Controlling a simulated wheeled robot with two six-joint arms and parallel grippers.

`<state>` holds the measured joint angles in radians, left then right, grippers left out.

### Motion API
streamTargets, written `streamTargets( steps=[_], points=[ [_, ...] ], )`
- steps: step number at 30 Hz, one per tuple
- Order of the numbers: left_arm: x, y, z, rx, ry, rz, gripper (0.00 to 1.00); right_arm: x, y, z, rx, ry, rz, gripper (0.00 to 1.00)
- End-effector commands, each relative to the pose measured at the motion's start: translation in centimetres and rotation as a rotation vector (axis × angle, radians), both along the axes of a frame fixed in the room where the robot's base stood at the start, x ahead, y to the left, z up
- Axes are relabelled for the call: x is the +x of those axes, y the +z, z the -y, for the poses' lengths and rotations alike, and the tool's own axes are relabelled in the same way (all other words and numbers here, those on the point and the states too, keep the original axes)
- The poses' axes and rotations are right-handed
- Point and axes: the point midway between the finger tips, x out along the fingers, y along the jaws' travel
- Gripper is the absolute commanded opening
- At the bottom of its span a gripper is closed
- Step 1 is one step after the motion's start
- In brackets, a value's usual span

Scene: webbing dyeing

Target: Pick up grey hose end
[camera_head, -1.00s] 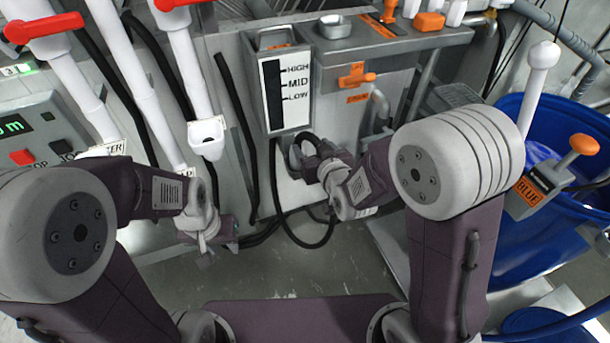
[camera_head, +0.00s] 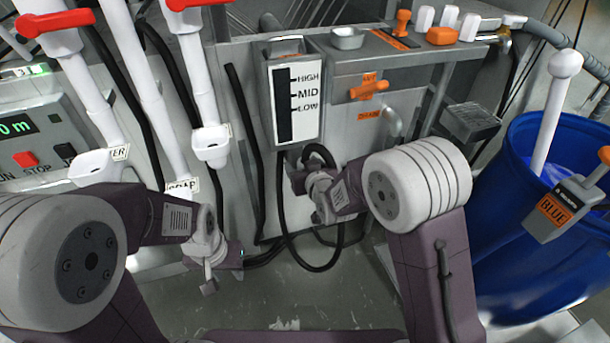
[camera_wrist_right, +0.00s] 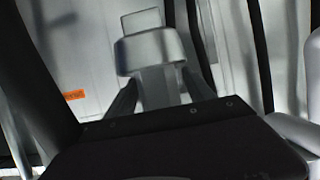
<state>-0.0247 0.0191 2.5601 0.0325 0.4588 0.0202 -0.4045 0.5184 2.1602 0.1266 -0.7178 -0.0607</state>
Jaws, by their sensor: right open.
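I cannot pick out the grey hose end with certainty. A grey curved pipe (camera_head: 393,122) shows below the orange drain valve (camera_head: 369,90) in the head view. A pale grey fitting with a flat tab (camera_wrist_right: 150,50) stands in the middle of the right wrist view, above my dark gripper body; I cannot tell whether it is the hose end. My right gripper (camera_head: 298,178) is open, beneath the level gauge and in front of a black hose loop. Its fingertips are hard to make out. My left gripper (camera_head: 209,286) hangs low at left, small and partly hidden by its wrist; its jaws are unclear.
The level gauge (camera_head: 295,105) is on the machine front. Black hoses (camera_head: 325,265) loop beside my right wrist. White pipes with red handles (camera_head: 55,22) stand at left. A blue tub (camera_head: 525,255) with an orange-labelled box (camera_head: 562,210) is at right. Grey floor shows between my arms.

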Motion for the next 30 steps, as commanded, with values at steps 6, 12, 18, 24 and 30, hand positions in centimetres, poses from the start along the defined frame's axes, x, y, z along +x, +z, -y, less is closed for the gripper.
streamTargets(
  steps=[6, 12, 18, 24, 30],
  points=[
    [0.0, -0.1, 0.0, 0.000, 0.000, 0.000, 0.36, 0.6, -0.2, -0.2, 0.000, 0.000, -0.001, 0.62],
    [0.0, -0.1, 0.0, 0.000, 0.000, 0.000, 0.36, 0.6, -0.2, -0.2, 0.000, 0.000, 0.000, 0.23],
    [0.0, -0.1, 0.0, 0.000, 0.000, 0.000, 0.36, 0.6, -0.1, -0.2, 0.000, 0.000, 0.001, 0.00],
    [0.0, 0.1, 0.0, 0.000, 0.000, 0.000, 0.36, 0.6, 0.2, -0.2, 0.001, 0.000, 0.002, 0.00],
    [0.0, 1.5, 0.0, 0.000, 0.000, 0.000, 0.36, 0.6, 3.0, -0.2, 0.002, 0.000, 0.006, 0.00]
  ],
)
